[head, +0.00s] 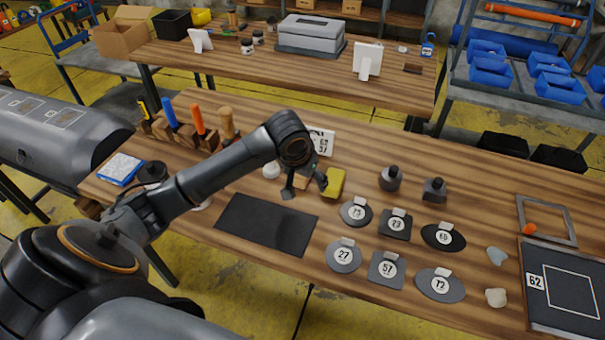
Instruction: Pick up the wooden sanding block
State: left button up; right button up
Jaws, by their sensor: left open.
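A small tan wooden block (302,182), which looks like the sanding block, lies on the near workbench (200,222) and is partly hidden by my left gripper. My left gripper (305,188) is open, pointing down, with one finger on each side of the block in the picture. I cannot tell whether the fingers touch it. A yellow sponge-like block (335,183) lies just right of the gripper. My right gripper is not in view.
A black mat (265,224) lies in front of the gripper. Numbered grey patches (396,224) and two dark knobbed weights (390,178) are to the right. A white number sign (321,140) stands behind. Upright-handled tools (198,122) are at the left.

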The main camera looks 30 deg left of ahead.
pick_arm(q)
jog(key=w+a+r+n, duration=0.2)
jog(key=w+a+r, duration=0.1)
jog(key=a+r, duration=0.2)
jog(key=shift+y, duration=0.3)
jog(key=x, duration=0.8)
jog(key=shift+w+a+f, duration=0.1)
jog(key=shift+w+a, duration=0.1)
jog(key=shift+a, duration=0.1)
jog(key=shift+d+p+x, duration=0.1)
jog(key=shift+p+x, duration=0.25)
jog(key=shift+x, duration=1)
jog(key=shift+d+p+x, duration=0.15)
jog(key=shift+p+x, duration=0.15)
jog(key=shift+x, duration=1)
jog(key=shift+s+a, duration=0.1)
jog(key=shift+s, duration=0.05)
jog(key=shift+f, duration=0.25)
jog(key=c, duration=1.3)
